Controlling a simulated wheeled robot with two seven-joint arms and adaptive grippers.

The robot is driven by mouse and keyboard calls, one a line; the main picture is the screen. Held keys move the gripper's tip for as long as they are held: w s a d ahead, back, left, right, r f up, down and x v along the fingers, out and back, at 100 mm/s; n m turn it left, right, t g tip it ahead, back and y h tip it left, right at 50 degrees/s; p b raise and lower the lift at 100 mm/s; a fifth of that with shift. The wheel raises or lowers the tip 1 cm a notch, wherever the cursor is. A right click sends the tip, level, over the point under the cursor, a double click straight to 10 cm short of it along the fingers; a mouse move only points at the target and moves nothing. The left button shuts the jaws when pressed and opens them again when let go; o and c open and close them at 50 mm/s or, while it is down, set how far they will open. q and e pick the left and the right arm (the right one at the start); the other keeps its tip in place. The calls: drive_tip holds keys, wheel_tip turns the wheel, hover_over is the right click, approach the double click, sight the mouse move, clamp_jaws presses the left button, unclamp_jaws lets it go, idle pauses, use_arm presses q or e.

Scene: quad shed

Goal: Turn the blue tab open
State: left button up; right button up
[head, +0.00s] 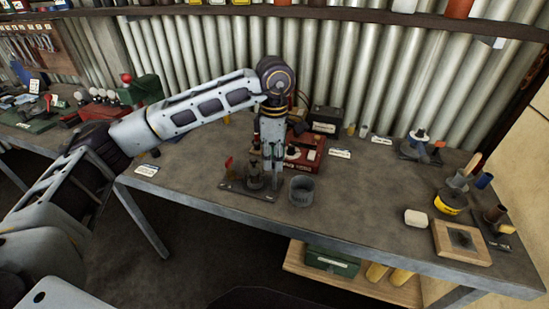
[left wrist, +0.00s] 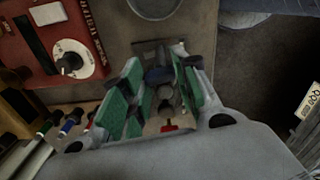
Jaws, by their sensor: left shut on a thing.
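My left gripper (head: 270,165) reaches down over a small dark fixture on the workbench. The fixture's flat base plate (head: 262,194) lies on the bench, with a dark upright body (head: 254,182) and a red tab (head: 229,163) at its left. In the left wrist view, my left gripper (left wrist: 158,70) has green pads on either side of a dark bluish piece, which I take as the blue tab (left wrist: 159,76); it is shut on it. The red tab also shows there (left wrist: 168,127), nearer the palm. In the head view the blue tab is hidden by the fingers. My right gripper is not in view.
A grey round cup (head: 302,191) stands just right of the fixture. A red box with a dial (head: 308,152) stands behind the gripper. A wooden tray (head: 461,243), a white block (head: 415,218) and a yellow-banded can (head: 451,202) sit at the right. The bench middle is clear.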

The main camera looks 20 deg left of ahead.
use_arm(q)
drive_tip(key=shift+r, duration=0.1)
drive_tip(key=o, duration=1)
drive_tip(key=shift+r, duration=5.9)
